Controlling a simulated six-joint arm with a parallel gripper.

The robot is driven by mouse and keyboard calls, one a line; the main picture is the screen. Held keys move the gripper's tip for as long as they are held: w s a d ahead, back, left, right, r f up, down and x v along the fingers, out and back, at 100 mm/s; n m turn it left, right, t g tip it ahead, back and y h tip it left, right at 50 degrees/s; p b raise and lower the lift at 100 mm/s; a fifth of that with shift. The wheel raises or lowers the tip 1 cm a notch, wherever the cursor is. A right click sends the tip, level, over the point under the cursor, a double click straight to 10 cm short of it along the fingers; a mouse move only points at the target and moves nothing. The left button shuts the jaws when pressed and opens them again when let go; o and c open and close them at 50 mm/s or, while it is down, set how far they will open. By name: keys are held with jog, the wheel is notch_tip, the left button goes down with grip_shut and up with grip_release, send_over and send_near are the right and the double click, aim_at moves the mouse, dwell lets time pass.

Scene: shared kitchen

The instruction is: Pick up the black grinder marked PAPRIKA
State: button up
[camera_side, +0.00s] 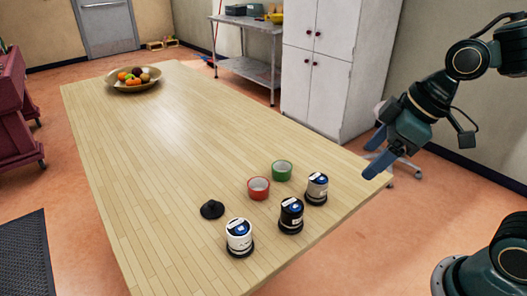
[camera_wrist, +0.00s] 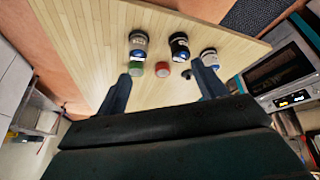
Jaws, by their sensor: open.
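The black grinder (camera_side: 291,217) stands upright on the wooden table, between a white grinder (camera_side: 239,238) and a grey grinder (camera_side: 316,190). Its label is too small to read. In the wrist view the black grinder (camera_wrist: 179,46) is again the middle of the three, with the grey grinder (camera_wrist: 138,42) to its left and the white grinder (camera_wrist: 209,57) to its right. My gripper (camera_side: 372,156) is open and empty, apart from all the grinders, above and beyond the table's right edge. In the wrist view my gripper (camera_wrist: 160,76) shows its two blue fingers spread wide.
A fruit bowl (camera_side: 133,86) sits at the table's far end. The table (camera_side: 165,150) between is clear. A white cabinet (camera_side: 322,65) stands behind.

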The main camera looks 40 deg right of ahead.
jog(key=w+a+f+n+g+y, duration=0.1)
jog(key=w+a+f+n+y, duration=0.2)
jog(key=w+a+f+n, duration=0.2)
jog(key=shift+w+a+f, duration=0.15)
jog(key=shift+w+f, duration=0.2)
jog(key=shift+w, duration=0.65)
send_near(280, 223)
jog(key=shift+w+a+f, duration=0.2)
jog(key=shift+a+f, duration=0.25)
jog(key=shift+a, duration=0.05)
jog(key=shift+w+a+f, duration=0.1)
jog(key=shift+f, duration=0.1)
jog(key=shift+f, duration=0.1)
jog(key=shift+x, duration=2.5)
jog(key=shift+f, duration=0.1)
jog(key=c, duration=1.3)
jog(key=shift+o, duration=0.2)
jog(key=shift+r, duration=0.2)
